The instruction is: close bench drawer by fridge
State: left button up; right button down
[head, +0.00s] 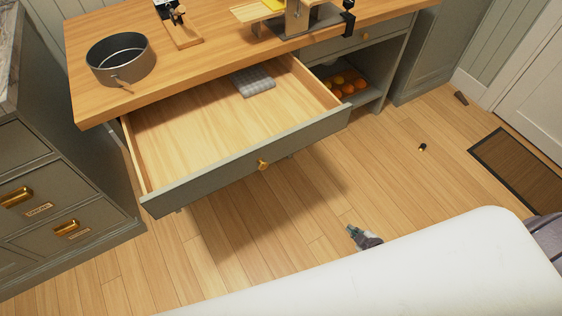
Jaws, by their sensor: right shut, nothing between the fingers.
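The bench drawer (215,174) is pulled far out from under the wooden bench top (185,70). It has a grey-green front, a pale wooden inside and a round brass knob (262,165) at the middle of its front. A folded grey cloth (253,83) lies in its back right part. My right gripper (354,231) is low in the picture, to the right of and below the drawer front, apart from it. It is shut and empty. My left gripper is out of view. No fridge shows.
A round metal tin (121,60) stands on the bench top. Grey cabinets (50,200) stand close on the left. Orange round items (342,86) sit on the open shelf at right. Small dark objects (422,147) and a brown mat (518,168) lie on otherwise clear floor.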

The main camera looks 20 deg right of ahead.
jog(key=w+a+r+n+t+y+b, duration=0.2)
jog(key=w+r+n+t+y+b, duration=0.3)
jog(key=w+r+n, duration=0.6)
jog(key=n+g+y+b, duration=0.3)
jog(key=n+g+y, duration=0.2)
jog(key=n+y, duration=0.45)
send_near(270, 152)
jog(key=s+d, duration=0.4)
jog(key=s, duration=0.2)
jog(key=x, duration=0.4)
jog(key=w+x, duration=0.1)
jog(key=x, duration=0.3)
jog(key=d+x, duration=0.1)
jog(key=x, duration=0.2)
jog(key=shift+w+a+p, duration=0.3)
jog(key=shift+w+p, duration=0.1)
jog(key=shift+w, duration=0.25)
jog(key=shift+w+a, duration=0.1)
jog(key=shift+w, duration=0.5)
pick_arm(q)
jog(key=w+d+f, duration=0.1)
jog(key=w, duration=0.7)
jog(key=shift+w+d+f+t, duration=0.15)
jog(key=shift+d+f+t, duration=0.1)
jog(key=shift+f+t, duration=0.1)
